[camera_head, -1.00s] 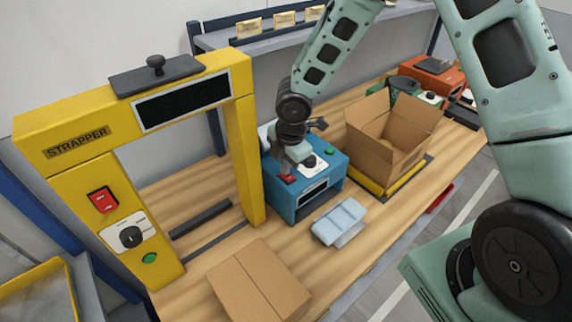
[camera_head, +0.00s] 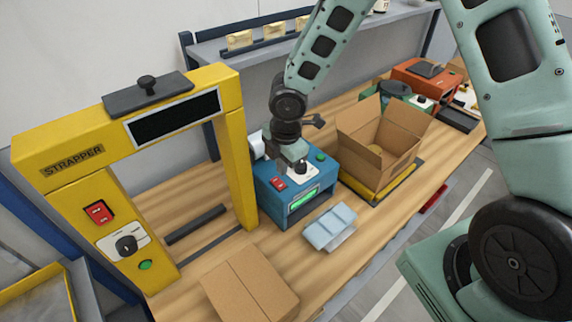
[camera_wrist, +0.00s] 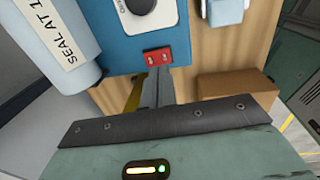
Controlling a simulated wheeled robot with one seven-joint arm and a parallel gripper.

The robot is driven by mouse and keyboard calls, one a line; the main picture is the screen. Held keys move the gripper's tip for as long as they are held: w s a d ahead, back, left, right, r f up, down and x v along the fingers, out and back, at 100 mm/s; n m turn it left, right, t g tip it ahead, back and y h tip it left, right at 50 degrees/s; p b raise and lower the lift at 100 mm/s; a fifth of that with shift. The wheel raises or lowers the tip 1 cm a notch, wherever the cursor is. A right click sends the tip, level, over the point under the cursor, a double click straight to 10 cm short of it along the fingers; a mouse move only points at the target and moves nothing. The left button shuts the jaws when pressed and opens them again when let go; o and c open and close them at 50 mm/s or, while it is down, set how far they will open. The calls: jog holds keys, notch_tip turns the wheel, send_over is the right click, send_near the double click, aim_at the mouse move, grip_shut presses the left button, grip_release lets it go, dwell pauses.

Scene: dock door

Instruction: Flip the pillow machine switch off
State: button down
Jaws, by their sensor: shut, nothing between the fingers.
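The pillow machine (camera_head: 284,207) is the blue box on the bench, with a film roll at its back left. Its red rocker switch (camera_head: 279,183) is on the top, at the front left; it also shows in the wrist view (camera_wrist: 157,56). A dial plate (camera_head: 301,167) and a green button (camera_head: 320,157) are beside it. The display (camera_head: 304,198) on the front glows green. In the wrist view the fingers (camera_wrist: 157,80) point toward the switch.
The yellow strapper (camera_head: 72,180) stands at left with its own red switch (camera_head: 98,212). An open carton (camera_head: 375,155) is right of the machine, pale air pillows (camera_head: 330,226) in front, a closed carton (camera_head: 250,284) nearer. An orange machine (camera_head: 425,78) stands farther right.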

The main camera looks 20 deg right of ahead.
notch_tip(320, 180, up, 9)
jog(key=s+b, duration=0.1)
jog(key=shift+d+r, duration=0.2)
